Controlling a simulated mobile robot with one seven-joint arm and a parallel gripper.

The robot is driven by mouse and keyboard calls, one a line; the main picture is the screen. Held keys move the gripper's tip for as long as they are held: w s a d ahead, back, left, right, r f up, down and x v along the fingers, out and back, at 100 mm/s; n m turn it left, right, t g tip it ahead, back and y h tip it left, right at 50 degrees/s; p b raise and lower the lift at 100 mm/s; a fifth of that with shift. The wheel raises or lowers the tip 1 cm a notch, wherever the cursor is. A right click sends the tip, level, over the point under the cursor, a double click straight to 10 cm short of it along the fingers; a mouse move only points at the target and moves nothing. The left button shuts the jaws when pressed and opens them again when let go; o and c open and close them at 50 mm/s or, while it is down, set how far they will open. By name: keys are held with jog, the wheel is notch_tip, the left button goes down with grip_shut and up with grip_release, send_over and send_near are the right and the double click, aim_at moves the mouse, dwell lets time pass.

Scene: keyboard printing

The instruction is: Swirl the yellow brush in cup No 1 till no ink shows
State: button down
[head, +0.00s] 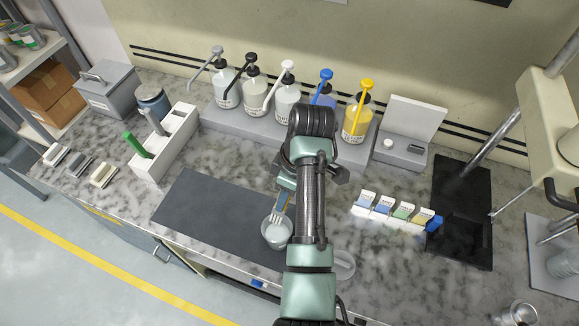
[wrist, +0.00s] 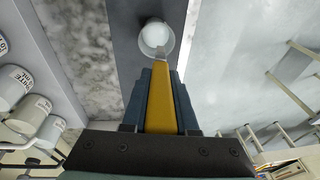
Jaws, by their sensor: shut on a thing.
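My gripper (head: 286,186) is shut on the yellow brush; in the wrist view, the yellow handle (wrist: 166,108) runs between its dark fingers (wrist: 163,90). The brush points down to a small clear cup (head: 276,236) at the front of the dark mat. The cup also shows in the wrist view (wrist: 156,38), with pale, whitish contents. The brush's lower end overlaps the cup's rim in both views; its bristles are hidden, so I cannot tell how deep it sits. No number is readable on the cup.
A dark mat (head: 215,213) lies bare left of the cup. Several pump bottles (head: 357,118) stand on a grey riser behind. A white holder (head: 165,150) has a green-handled tool (head: 137,146) at left. Small coloured blocks (head: 383,208) and a clear round dish (head: 344,266) are at right.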

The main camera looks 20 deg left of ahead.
jog(key=shift+w+a+r, duration=0.1)
jog(key=shift+w+a, duration=0.1)
jog(key=shift+w, duration=0.1)
jog(key=shift+s+r, duration=0.15)
jog(key=shift+s, duration=0.2)
jog(key=shift+w+d+f, duration=0.2)
jog(key=shift+w+f, duration=0.05)
jog(key=shift+f, duration=0.4)
jog(key=shift+s+a+f+b, duration=0.1)
jog(key=shift+f+b, duration=1.9)
jog(key=shift+f, duration=0.9)
jog(key=shift+s+a+f+b, duration=0.1)
jog(key=shift+f+b, duration=1.9)
jog(key=shift+f, duration=0.9)
